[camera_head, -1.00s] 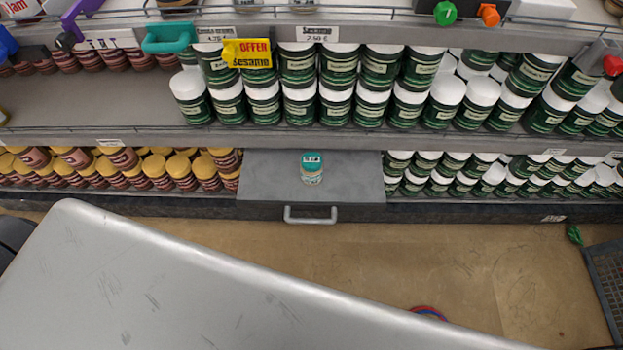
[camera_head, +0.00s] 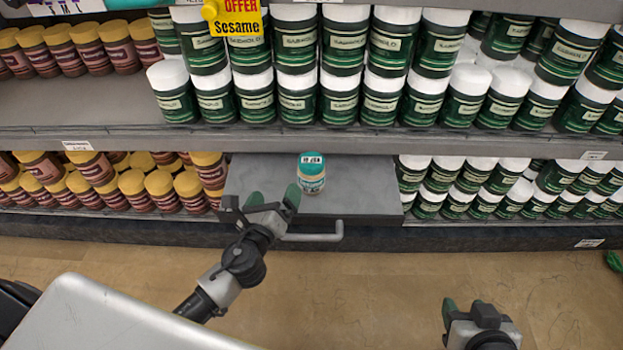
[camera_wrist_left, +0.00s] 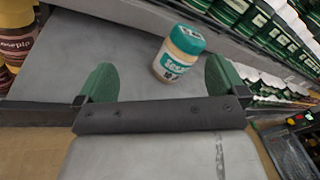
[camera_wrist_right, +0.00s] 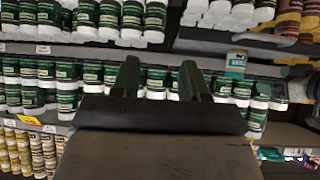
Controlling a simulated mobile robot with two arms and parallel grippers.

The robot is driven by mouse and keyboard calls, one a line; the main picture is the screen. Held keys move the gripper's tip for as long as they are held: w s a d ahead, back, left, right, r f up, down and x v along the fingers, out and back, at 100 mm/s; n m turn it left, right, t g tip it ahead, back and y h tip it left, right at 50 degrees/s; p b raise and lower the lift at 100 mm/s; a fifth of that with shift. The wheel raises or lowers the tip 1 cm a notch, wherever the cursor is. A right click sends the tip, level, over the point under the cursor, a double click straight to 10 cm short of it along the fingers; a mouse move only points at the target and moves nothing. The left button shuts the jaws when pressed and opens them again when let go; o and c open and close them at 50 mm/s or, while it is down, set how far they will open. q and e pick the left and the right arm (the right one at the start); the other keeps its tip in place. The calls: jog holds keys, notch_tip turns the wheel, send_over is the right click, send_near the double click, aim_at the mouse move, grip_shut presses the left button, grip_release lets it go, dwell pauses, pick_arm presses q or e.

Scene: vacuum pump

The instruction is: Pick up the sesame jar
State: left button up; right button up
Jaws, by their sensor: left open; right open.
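The jar (camera_head: 312,178), with a teal lid, pale contents and a teal label, stands upright on a grey pull-out drawer (camera_head: 355,200); I take it for the sesame jar. In the left wrist view the jar (camera_wrist_left: 178,55) stands beyond the open fingers, nearer the right one. My left gripper (camera_head: 273,197) is open and empty, in front and to the left of the jar, apart from it. My right gripper (camera_head: 463,306) is open and empty, low at the right, away from the shelf. Its fingers also show in the right wrist view (camera_wrist_right: 160,78).
Rows of green jars with white lids (camera_head: 297,97) fill the shelf above and the right side. Brown jars with yellow lids (camera_head: 160,186) stand left of the drawer. The drawer handle (camera_head: 310,236) juts forward below my left gripper. The floor (camera_head: 400,290) in front is clear.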

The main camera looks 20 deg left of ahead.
aim_at(312, 166)
pick_arm(q)
jog(key=m+h, duration=0.1)
jog(key=m, duration=0.1)
jog(key=w+d+m+h, duration=0.1)
jog(key=m, duration=0.2)
jog(key=d+f+m+h, duration=0.1)
jog(key=m, duration=0.1)
jog(key=shift+w, duration=0.35)
jog(key=shift+w+d+m+h, duration=0.3)
jog(key=shift+m+h, duration=0.2)
jog(key=shift+m, duration=0.4)
jog(key=w, duration=0.2)
jog(key=w+d, duration=0.1)
jog(key=w, duration=0.2)
jog(key=shift+f, duration=0.1)
jog(key=w, duration=0.2)
jog(key=w+d+b, duration=0.1)
jog(key=w, duration=0.2)
jog(key=shift+w+f, duration=0.1)
jog(key=shift+f, duration=0.05)
jog(key=c, duration=1.3)
jog(key=shift+o, duration=0.2)
pick_arm(e)
jog(key=w+r+t, duration=0.1)
jog(key=w+a+r+t+y, duration=0.1)
jog(key=w+r+t, duration=0.1)
jog(key=shift+a+r, duration=0.2)
jog(key=shift+r, duration=0.05)
